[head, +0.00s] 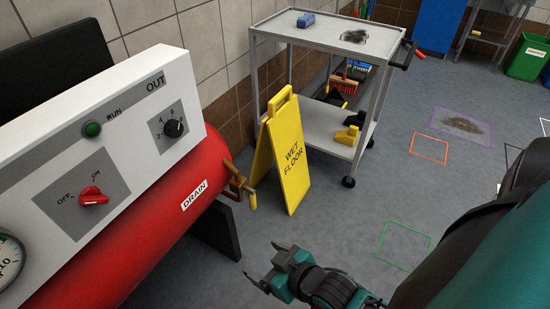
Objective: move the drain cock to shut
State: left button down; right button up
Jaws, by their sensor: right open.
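The drain cock (238,187) is a small brass fitting on the right end of the red tank (150,235), beside the white DRAIN label (194,195). Its lever sticks out to the right and ends in a yellowish grip (252,200) that points down. My right gripper (263,264) is at the bottom centre, nearer than the cock and below it to the right. Its jaws are open and empty, apart from the cock. My left gripper is out of the picture.
A white panel (105,130) with a red OFF/ON switch (92,196) sits above the tank. A yellow wet floor sign (291,155) stands close behind the cock. A grey trolley (340,37) is behind it.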

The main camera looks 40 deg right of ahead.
aim_at(252, 191)
jog(key=z, duration=0.95)
